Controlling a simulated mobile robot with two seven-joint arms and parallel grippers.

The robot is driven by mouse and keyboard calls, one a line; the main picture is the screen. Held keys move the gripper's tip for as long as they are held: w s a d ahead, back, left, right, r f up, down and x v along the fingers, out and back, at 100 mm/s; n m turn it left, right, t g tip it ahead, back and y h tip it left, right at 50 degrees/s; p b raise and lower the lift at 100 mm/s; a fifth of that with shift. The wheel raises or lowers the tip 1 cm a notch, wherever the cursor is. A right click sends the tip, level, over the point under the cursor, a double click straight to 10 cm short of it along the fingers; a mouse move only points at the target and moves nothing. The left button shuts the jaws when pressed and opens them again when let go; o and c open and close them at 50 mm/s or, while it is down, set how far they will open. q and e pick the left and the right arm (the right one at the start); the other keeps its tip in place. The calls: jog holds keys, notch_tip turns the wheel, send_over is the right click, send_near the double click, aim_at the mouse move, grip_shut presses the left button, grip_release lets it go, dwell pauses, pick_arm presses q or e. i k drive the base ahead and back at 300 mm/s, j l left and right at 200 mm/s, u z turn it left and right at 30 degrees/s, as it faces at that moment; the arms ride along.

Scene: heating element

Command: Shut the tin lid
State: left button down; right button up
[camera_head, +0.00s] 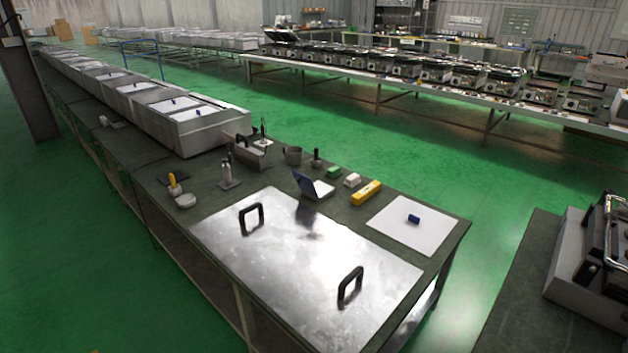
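A small hinged tin (318,191) stands on the dark green bench top, just behind the large metal plate. Its lid (305,184) is open and tilted up, with a dark blue face; the base is pale grey. Neither of my grippers shows in the head view, so nothing of mine is seen near the tin.
A shiny metal plate (310,265) with two black handles covers the bench front. A yellow level (366,193) and a white box (352,180) lie right of the tin; a green block (334,172) and a mug (293,155) stand behind. A white sheet (425,237) lies right.

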aim_at(305, 183)
jog(key=i+j+z, duration=0.1)
jog(key=z, duration=0.25)
jog(key=j+z, duration=0.2)
jog(key=z, duration=0.15)
jog(key=i+j+z, duration=0.1)
jog(key=j+z, duration=0.7)
jog(key=j, duration=0.3)
jog(key=j+z, duration=0.2)
jog(key=j, duration=0.75)
jog(key=k+j, duration=0.1)
jog(key=j, duration=1.3)
jog(key=k+j, duration=0.15)
jog(key=j, duration=0.5)
jog(key=i+z, duration=0.05)
